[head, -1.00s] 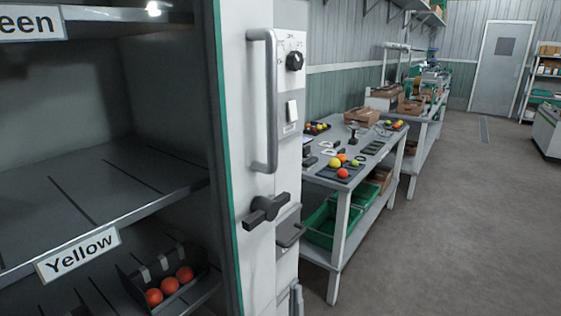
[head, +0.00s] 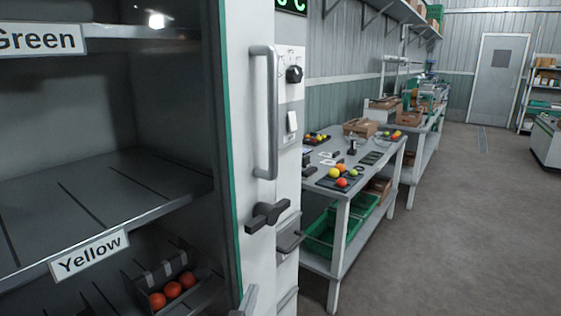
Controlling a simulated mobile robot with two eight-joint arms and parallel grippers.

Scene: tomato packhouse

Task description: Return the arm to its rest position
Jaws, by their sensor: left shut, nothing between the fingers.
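Only a small pale grey piece of my left gripper (head: 246,302) seems to show, at the bottom edge in front of the white cabinet post. It is shut and holds nothing. Most of the left arm is below the picture. It is apart from the dark tray (head: 186,297) with red tomatoes (head: 173,289) on the lower shelf at the left. My right gripper is not in view.
The open cabinet has a bare middle shelf (head: 110,195), "Green" (head: 40,40) and "Yellow" (head: 90,254) labels, a long handle (head: 270,110) and a dark latch (head: 267,215). A workbench (head: 385,165) with tomatoes and green crates stands beyond. The floor (head: 450,240) at right is clear.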

